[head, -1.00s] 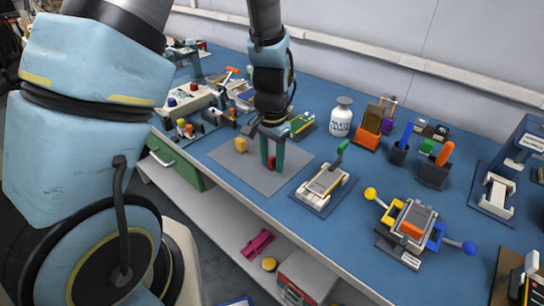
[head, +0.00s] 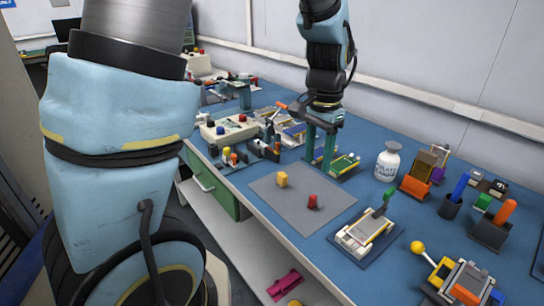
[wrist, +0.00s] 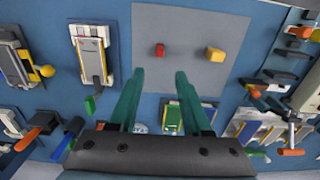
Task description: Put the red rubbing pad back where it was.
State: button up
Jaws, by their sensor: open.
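The red rubbing pad (head: 312,201) stands on the grey mat (head: 275,205), toward its right side in the head view. It also shows in the wrist view (wrist: 159,50), beyond my fingertips. A yellow block (head: 282,180) stands on the same mat, apart from the red pad; it shows in the wrist view (wrist: 215,54) to the right of the red one. My gripper (head: 320,168) is open and empty, behind the mat and apart from both blocks. Its two green fingers also show in the wrist view (wrist: 159,75).
A fixture with a green handle (head: 368,232) stands right of the mat. A green board (head: 345,165) lies by my gripper. A white bottle (head: 387,162) and block holders (head: 416,185) stand to the right. A machine with coloured knobs (head: 228,130) stands left. The mat's middle is clear.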

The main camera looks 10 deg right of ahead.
jog(key=w+a+n+t, duration=0.1)
jog(key=a+n, duration=1)
jog(key=a, duration=1.4)
jog(key=shift+a+t, duration=0.15)
jog(key=shift+t, duration=0.15)
jog(key=shift+w, duration=0.15)
jog(key=shift+c, duration=0.4)
